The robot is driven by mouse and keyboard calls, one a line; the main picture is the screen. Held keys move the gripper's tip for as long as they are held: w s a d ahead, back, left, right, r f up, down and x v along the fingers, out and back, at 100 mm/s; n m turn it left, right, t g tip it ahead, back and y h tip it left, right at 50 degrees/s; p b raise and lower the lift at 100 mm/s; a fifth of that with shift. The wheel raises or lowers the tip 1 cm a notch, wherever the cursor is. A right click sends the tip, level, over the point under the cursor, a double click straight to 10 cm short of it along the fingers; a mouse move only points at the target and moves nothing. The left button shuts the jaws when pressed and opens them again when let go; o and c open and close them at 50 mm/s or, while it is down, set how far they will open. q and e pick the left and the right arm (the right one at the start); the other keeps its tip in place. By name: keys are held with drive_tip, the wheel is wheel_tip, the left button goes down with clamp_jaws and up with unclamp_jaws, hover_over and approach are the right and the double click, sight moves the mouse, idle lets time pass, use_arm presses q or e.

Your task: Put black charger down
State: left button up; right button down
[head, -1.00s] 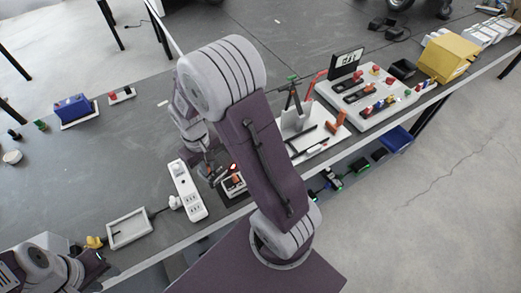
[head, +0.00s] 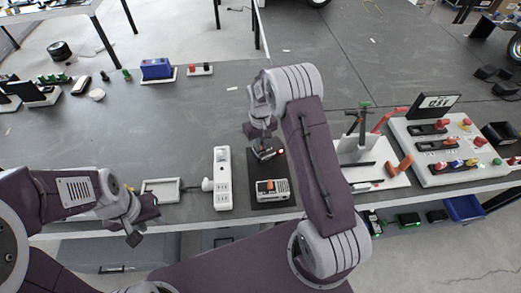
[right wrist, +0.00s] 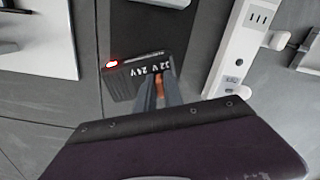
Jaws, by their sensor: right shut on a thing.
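My right gripper (head: 266,147) is shut on the black charger (right wrist: 138,76), over the top part of a dark mat (head: 268,165). In the right wrist view, the fingers (right wrist: 160,92) close around a small orange part at the charger's edge. White "22V 24V" lettering and a glowing red light show on the charger. In the head view, the charger (head: 270,154) is small and partly hidden by the gripper. I cannot tell whether it touches the mat. My left gripper (head: 146,210) hangs near the table's front edge; its finger opening is unclear.
A white power strip (head: 222,190) stands just left of the mat. A grey device with an orange part (head: 270,189) sits on the mat's near end. A white tray (head: 161,191) lies further left; a switch panel (head: 440,170) stands at right.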

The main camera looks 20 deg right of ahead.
drive_tip(key=shift+w+f, duration=0.15)
drive_tip(key=shift+w, duration=0.15)
wheel_tip(320, 180, down, 3)
drive_tip(key=shift+f+p, duration=0.15)
drive_tip(key=shift+p, duration=0.2)
drive_tip(key=shift+f, duration=0.4)
